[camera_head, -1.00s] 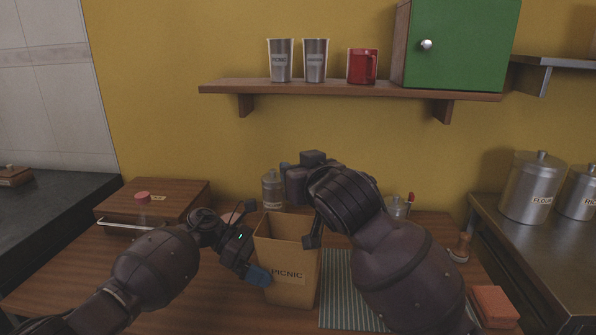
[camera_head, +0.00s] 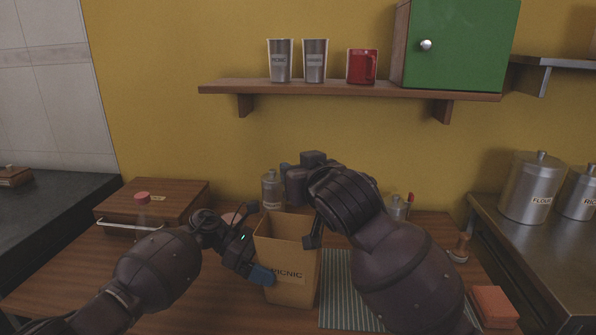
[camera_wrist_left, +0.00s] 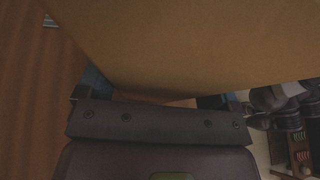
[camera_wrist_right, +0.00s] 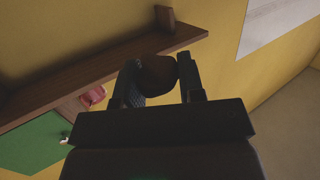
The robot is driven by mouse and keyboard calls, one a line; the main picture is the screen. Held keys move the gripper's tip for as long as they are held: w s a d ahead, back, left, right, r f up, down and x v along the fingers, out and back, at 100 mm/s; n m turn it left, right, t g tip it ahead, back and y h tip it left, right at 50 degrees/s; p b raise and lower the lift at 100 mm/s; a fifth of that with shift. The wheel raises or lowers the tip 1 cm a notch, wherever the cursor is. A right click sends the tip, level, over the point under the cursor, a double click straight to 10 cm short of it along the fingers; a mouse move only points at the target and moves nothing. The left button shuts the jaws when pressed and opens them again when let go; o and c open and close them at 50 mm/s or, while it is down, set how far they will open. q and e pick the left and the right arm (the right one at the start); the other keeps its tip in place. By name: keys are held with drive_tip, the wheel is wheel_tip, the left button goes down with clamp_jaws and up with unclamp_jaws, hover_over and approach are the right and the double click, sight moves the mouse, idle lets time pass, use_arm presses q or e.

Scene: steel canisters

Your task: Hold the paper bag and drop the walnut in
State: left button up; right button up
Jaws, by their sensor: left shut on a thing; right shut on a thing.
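The brown paper bag (camera_head: 287,293), labelled PICNIC, stands upright and open-topped on the wooden table. My left gripper (camera_head: 255,250) is shut on its left side, with a blue fingertip over the front beside the label. In the left wrist view the bag (camera_wrist_left: 190,40) fills the space ahead of the jaws. In the right wrist view my right gripper (camera_wrist_right: 168,78) is shut on the brown, roundish walnut (camera_wrist_right: 158,72). In the head view my right arm reaches over the bag's right edge; I cannot make out the walnut there.
A sponge-like block (camera_head: 494,306) sits front right. The shelf (camera_head: 350,90) hangs above.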

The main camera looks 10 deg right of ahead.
wheel_tip(320, 180, down, 7)
drive_tip(key=shift+f, duration=0.2)
idle(0.9)
drive_tip(key=o, duration=1)
drive_tip(key=v, duration=1.2)
drive_tip(key=shift+d, duration=0.1)
use_arm(q)
drive_tip(key=o, duration=0.7)
